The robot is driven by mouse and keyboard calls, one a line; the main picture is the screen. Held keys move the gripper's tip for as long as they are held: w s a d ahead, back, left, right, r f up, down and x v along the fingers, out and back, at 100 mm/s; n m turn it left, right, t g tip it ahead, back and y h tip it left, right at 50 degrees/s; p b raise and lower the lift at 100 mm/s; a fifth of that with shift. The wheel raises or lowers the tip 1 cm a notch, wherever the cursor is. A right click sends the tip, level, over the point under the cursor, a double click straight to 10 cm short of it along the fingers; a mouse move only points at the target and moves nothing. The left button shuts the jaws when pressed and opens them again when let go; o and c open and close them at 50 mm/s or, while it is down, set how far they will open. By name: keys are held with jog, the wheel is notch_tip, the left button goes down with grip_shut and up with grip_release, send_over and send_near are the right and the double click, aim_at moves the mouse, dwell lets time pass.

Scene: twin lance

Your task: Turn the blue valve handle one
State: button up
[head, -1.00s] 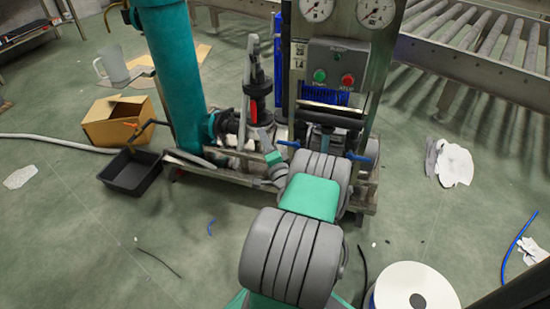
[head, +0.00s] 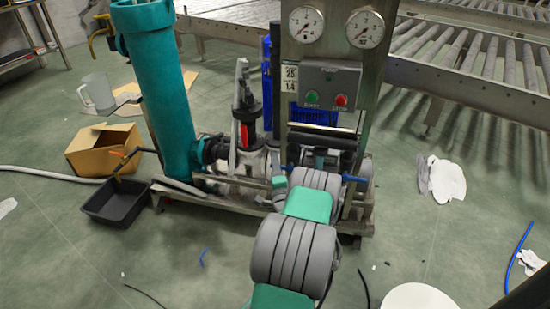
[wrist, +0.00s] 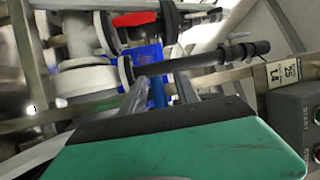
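A blue valve handle (head: 354,178) shows low on the front of the machine in the head view. My arm hides its middle. My gripper (head: 275,171) is just left of the handle's left end in the head view, small and partly hidden by my arm. In the wrist view my gripper (wrist: 160,88) has its two grey fingers apart, with a narrow blue piece (wrist: 158,93) showing between them. I cannot tell whether that piece is the handle or whether the fingers touch it.
A red-handled valve (head: 244,134) stands beside the teal column (head: 160,90). A control box (head: 330,85) and gauges (head: 306,24) are above. A black tray (head: 117,200) and cardboard box (head: 100,150) lie left.

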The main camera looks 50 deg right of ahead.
jog(key=shift+w+d+r, duration=0.15)
jog(key=shift+w+d, duration=0.3)
jog(key=shift+w, duration=0.05)
jog(key=shift+c, duration=0.5)
grip_shut()
jog(key=shift+d+r, duration=0.1)
jog(key=shift+r, duration=0.05)
dwell(0.5)
